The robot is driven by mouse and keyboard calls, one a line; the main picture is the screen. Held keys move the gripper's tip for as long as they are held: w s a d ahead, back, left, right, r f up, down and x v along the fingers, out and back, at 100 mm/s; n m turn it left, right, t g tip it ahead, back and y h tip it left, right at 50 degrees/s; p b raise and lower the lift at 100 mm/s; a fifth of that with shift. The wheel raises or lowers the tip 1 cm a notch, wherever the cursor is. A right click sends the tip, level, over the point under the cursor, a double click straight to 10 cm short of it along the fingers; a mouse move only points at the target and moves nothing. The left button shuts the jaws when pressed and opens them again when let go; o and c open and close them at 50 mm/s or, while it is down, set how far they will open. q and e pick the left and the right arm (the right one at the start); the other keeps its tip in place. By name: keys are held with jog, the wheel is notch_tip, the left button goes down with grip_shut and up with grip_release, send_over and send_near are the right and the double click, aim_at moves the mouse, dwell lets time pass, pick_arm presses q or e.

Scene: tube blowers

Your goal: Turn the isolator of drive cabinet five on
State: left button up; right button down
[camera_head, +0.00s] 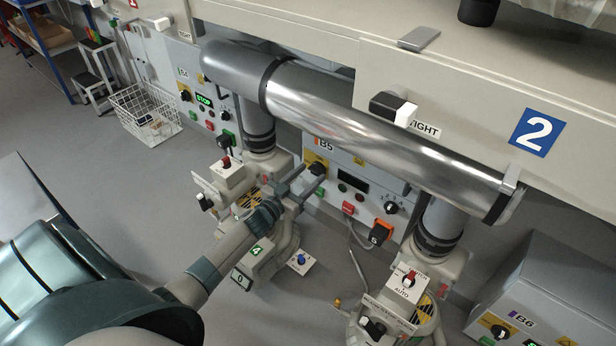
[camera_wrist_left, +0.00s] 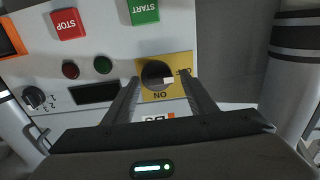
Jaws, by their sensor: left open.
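Drive cabinet five (camera_head: 352,160), marked B5, stands under the large silver tube in the head view. Its isolator is a black round knob (camera_head: 317,168) on a yellow plate at the cabinet's upper left. The left wrist view shows the cabinet upside down, with the knob (camera_wrist_left: 155,72) on its yellow plate (camera_wrist_left: 178,88), the word ON on one edge and a white mark on the knob's right side, toward small lettering. My left gripper (camera_head: 313,176) is open, its fingertips on either side of the knob. I cannot tell whether they touch it. My right gripper is out of view.
The cabinet's front also carries a red STOP button (camera_wrist_left: 67,23), a green START button (camera_wrist_left: 144,11), a dark display (camera_wrist_left: 95,93) and a rotary selector (camera_wrist_left: 35,97). The silver tube (camera_head: 350,125) runs close above. Cabinet B6 (camera_head: 550,290) stands at lower right.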

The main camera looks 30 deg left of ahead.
pick_arm(q)
jog(key=c, duration=1)
